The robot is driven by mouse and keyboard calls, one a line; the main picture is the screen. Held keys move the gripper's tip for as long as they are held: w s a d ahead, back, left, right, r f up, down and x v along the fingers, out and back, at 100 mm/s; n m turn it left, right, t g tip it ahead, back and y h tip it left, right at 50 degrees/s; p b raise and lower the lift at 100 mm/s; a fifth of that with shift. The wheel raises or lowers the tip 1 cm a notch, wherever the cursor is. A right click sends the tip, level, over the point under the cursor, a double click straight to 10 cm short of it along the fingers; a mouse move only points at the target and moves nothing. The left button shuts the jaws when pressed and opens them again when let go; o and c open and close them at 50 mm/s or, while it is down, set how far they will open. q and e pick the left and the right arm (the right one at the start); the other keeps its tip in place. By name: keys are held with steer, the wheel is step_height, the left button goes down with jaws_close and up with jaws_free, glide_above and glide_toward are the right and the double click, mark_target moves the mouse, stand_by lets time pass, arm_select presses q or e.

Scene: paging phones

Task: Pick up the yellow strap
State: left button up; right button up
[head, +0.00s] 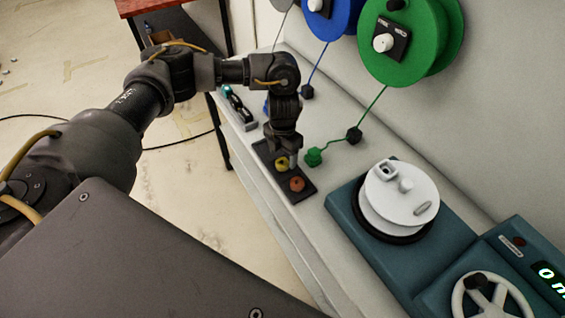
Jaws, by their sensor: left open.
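A small yellow item (281,163), which looks like the yellow strap, is at the far part of a dark flat tray (308,196) on the light bench. My left gripper (287,160) points down right over it. The jaws are open, and their fingers partly hide the yellow item. I cannot tell whether they touch it. A reddish-orange item (297,184) of similar size lies on the same tray, nearer to me. My right gripper is out of view.
A blue reel (332,18) is farther left.

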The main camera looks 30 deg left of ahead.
arm_select(q)
step_height(320, 180, down, 3)
steer(key=shift+a+r, duration=0.15)
steer(key=shift+r, duration=0.05)
steer(key=shift+c, duration=0.5)
steer(key=c, duration=0.9)
steer(key=shift+c, duration=0.3)
steer(key=shift+r, duration=0.15)
steer(key=shift+r, duration=0.3)
step_height(320, 180, up, 2)
steer(key=shift+r+b, duration=0.1)
steer(key=shift+b, duration=0.3)
steer(key=s+d+r+b, duration=0.1)
steer(key=s+d+r, duration=0.8)
steer(key=d+r, duration=0.1)
steer(key=shift+s+d+b, duration=0.15)
steer(key=shift+s+b, duration=0.25)
